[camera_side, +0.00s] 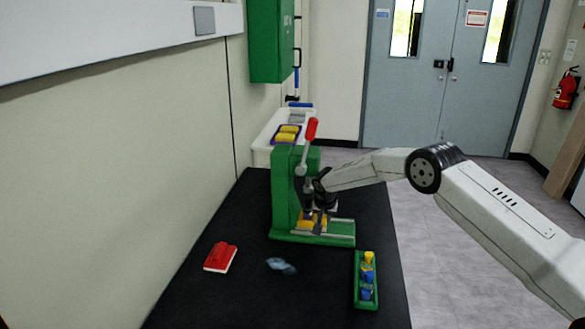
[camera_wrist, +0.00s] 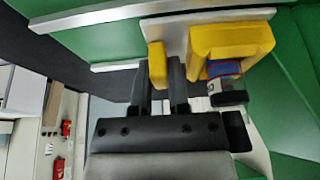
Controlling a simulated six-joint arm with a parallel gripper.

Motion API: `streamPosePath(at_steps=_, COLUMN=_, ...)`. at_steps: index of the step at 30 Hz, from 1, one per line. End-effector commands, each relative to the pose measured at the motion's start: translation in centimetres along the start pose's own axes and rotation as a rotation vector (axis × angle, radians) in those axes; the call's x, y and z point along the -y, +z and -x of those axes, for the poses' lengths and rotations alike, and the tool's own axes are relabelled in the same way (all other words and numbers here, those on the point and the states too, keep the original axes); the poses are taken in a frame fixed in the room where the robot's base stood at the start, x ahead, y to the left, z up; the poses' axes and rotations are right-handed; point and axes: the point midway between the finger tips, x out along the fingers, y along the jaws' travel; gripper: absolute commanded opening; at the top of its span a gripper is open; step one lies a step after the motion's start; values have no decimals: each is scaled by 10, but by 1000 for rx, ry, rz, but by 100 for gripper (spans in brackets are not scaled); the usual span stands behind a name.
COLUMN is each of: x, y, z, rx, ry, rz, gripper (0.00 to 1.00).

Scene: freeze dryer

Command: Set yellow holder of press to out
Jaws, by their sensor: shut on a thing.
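The green press (camera_side: 286,190) stands on the black table, its red-tipped lever (camera_side: 311,130) raised. The yellow holder (camera_side: 304,221) is low at the press, on the metal rail of its base, partly hidden by my gripper. In the wrist view the holder shows as a large yellow block (camera_wrist: 232,40) and a small yellow tab (camera_wrist: 157,64) on a light plate. A small vial-like piece with blue and red bands (camera_wrist: 225,70) sits at the large block. My gripper (camera_side: 318,222) is shut on the tab, with a dark finger on each side (camera_wrist: 159,82).
A green rack (camera_side: 366,298) with yellow and blue pieces stands at the front right. The wall is close on the left.

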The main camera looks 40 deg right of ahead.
Motion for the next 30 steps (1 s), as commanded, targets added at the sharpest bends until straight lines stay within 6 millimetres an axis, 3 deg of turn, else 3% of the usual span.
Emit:
streamPosePath(at_steps=24, x=1, y=0, z=1, rx=-1, ry=-2, rz=1, gripper=0)
streamPosePath(at_steps=30, x=-7, y=-1, z=1, rx=-2, ry=-1, rz=0, gripper=0)
